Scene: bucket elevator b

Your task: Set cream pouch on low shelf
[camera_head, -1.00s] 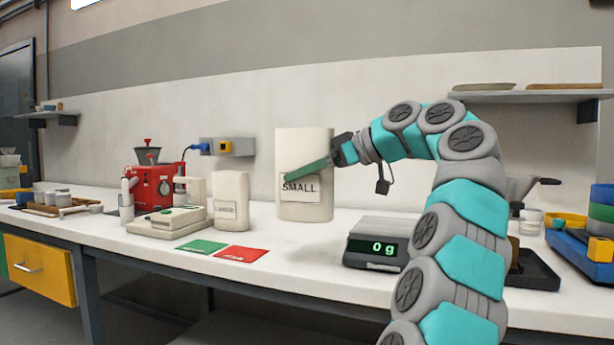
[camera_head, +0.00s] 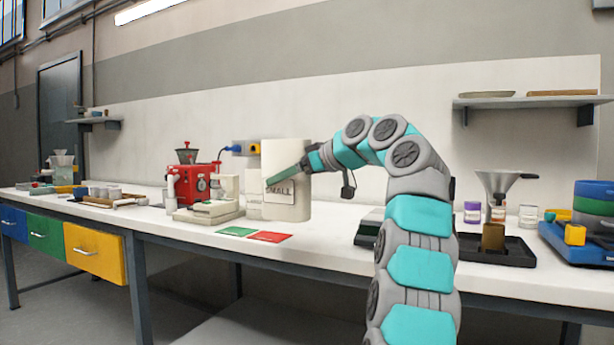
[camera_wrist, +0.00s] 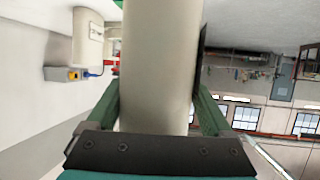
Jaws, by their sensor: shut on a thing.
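The cream pouch (camera_head: 286,208), a tall pouch with a label reading "SMALL", is held upright in front of the workbench's back area. My gripper (camera_head: 288,180) is shut on it, with one green finger visible across its front. In the wrist view the pouch (camera_wrist: 158,70) fills the space between both green fingers; its far end is cut off by the frame. A low shelf (camera_head: 240,328) shows as a grey board beneath the workbench, partly cut off at the bottom edge.
A second cream pouch (camera_head: 253,190) stands on the bench, partly hidden behind the held one. Green (camera_head: 237,231) and red (camera_head: 270,237) cards lie near the bench's front edge. A red machine (camera_head: 188,185) stands left. A wall shelf (camera_head: 530,101) is at right. Drawers (camera_head: 95,250) hang under the bench's left.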

